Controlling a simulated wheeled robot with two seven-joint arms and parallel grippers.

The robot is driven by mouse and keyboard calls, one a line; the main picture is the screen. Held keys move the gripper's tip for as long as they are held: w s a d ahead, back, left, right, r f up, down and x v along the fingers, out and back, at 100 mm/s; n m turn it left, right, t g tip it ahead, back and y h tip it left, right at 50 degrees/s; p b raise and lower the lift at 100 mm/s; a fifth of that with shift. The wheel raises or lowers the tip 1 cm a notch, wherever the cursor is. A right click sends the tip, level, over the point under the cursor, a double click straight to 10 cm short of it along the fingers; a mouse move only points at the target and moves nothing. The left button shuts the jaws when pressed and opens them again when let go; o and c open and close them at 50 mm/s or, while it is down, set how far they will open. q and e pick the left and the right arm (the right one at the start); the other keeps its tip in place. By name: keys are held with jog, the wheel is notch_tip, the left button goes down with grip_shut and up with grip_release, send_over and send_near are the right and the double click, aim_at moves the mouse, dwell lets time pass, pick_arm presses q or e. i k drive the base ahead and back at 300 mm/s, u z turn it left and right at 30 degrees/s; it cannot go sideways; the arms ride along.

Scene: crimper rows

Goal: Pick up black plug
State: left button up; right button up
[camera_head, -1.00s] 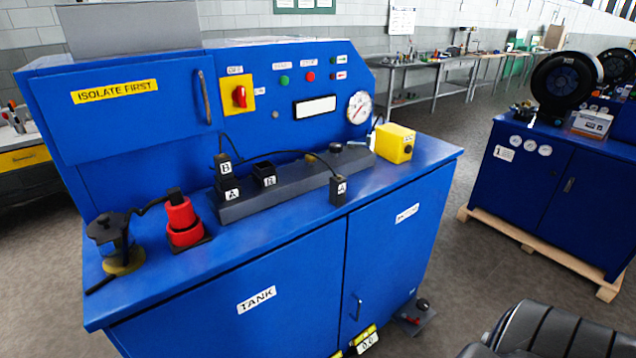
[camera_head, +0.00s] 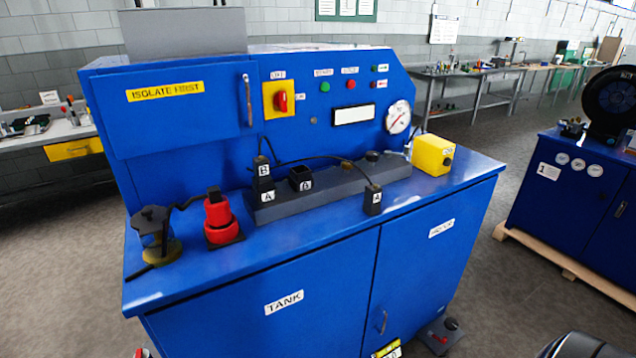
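A black plug labelled A (camera_head: 373,200) stands on the blue benchtop at the front edge of a dark grey socket strip (camera_head: 330,196), with a thin black cable running back from it. Another black plug, labelled B (camera_head: 263,167), sits upright at the strip's left end, above a label A (camera_head: 267,197); it appears seated in the socket there. Beside it, a square black socket labelled B (camera_head: 301,180) looks open and empty.
A red cylindrical part (camera_head: 218,212) and a dark-lidded pot (camera_head: 155,232) stand on the left of the blue bench (camera_head: 300,248). A yellow box (camera_head: 433,154) and gauge (camera_head: 398,117) are at right. A pedal (camera_head: 440,336) lies on the floor. The benchtop's front strip is mostly clear.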

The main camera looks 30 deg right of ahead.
aim_at(261, 164)
jog(key=k, duration=1.2)
jog(key=u, duration=0.75)
jog(key=i, duration=1.3)
jog(key=z, duration=0.6)
